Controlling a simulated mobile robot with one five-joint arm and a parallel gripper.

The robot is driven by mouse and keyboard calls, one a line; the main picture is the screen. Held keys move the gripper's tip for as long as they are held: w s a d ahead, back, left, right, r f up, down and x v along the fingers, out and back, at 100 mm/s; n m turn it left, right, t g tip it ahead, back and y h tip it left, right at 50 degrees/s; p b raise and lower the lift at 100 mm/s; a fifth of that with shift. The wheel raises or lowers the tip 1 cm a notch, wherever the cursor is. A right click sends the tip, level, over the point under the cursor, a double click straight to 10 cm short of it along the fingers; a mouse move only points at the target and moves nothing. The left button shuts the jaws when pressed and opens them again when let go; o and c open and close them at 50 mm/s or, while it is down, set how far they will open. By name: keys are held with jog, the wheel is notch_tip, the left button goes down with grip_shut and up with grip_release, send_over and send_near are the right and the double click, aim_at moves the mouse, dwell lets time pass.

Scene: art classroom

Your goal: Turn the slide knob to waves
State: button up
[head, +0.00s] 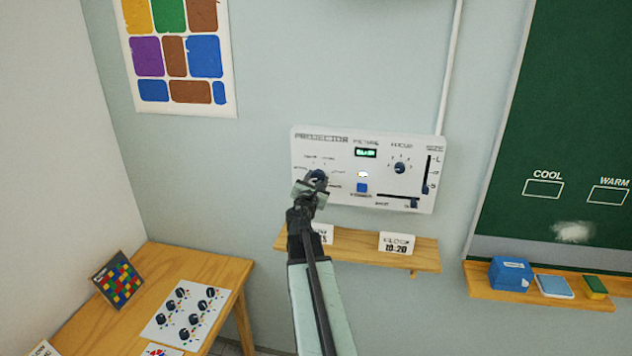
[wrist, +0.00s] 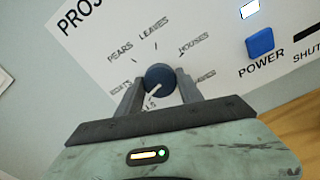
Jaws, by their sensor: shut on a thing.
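The projector panel (head: 335,190) is white and fixed to the wall. Its slide knob (wrist: 160,74), dark blue and round, sits at the panel's left among printed names. PEARS, LEAVES and HOUSES are readable in the wrist view; two side labels are blurred. The knob's white pointer aims down and slightly left, at a partly hidden label ending in "LS". My gripper (wrist: 157,92) is shut on the knob, one finger on each side. In the head view my gripper (head: 312,184) covers much of the knob. A small green display (head: 366,153) is lit, its word unclear.
A blue POWER button (wrist: 260,43) is right of the knob, below a lit white lamp (wrist: 249,9). A focus knob (head: 400,167) and sliders are farther right. A wooden shelf (head: 360,256) with cards is just below the panel. A table (head: 229,284) stands lower left.

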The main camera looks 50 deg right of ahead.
jog(key=m, duration=0.5)
jog(key=shift+d+m, duration=0.1)
jog(key=shift+m, duration=0.2)
jog(key=m, duration=1.2)
jog(key=shift+m, duration=0.3)
jog(key=m, duration=2.2)
jog(key=shift+m, duration=0.4)
jog(key=m, duration=0.5)
